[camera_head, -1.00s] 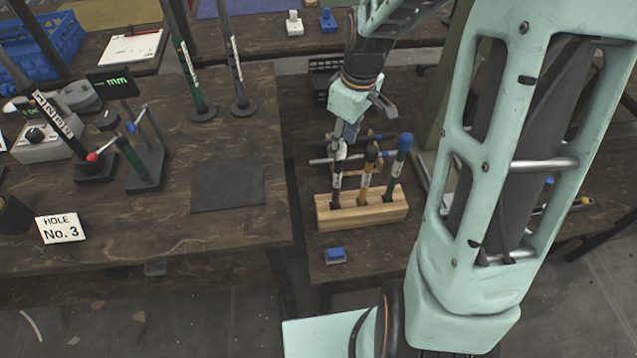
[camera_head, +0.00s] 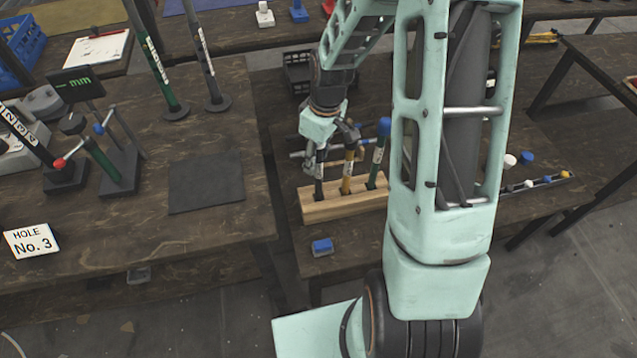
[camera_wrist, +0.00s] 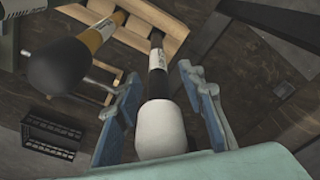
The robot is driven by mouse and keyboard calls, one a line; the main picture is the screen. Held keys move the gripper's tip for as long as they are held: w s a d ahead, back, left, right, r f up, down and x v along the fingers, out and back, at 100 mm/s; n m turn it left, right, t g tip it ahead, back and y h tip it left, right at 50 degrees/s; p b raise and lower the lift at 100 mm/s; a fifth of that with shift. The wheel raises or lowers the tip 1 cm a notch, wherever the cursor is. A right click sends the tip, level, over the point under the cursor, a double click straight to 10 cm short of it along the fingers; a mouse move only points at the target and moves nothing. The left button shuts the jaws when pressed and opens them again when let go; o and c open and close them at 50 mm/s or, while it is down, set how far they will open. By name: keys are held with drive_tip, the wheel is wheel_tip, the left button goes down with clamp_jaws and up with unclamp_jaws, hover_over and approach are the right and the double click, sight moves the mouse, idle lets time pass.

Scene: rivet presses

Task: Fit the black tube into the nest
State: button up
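The black tube (camera_head: 319,186) stands in the left hole of a wooden block (camera_head: 345,206). It has a white label band and, in the wrist view, a white cap (camera_wrist: 160,130). My gripper (camera_head: 326,156) is over its upper end. In the wrist view my gripper's two fingers (camera_wrist: 158,78) stand on either side of the tube, with gaps showing between them and it. A yellow tube (camera_head: 347,172) with a black cap and a green tube (camera_head: 377,155) with a blue cap stand beside it in the block. I cannot tell which part is the nest.
The left table holds a dark mat (camera_head: 206,184), a "HOLE No. 3" sign (camera_head: 31,241), green and black upright posts (camera_head: 207,55) and a small display (camera_head: 76,84). A blue piece (camera_head: 322,246) lies before the block. A black basket (camera_head: 300,73) is behind.

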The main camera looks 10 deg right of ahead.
drive_tip(key=shift+f, duration=0.1)
clamp_jaws()
idle(0.5)
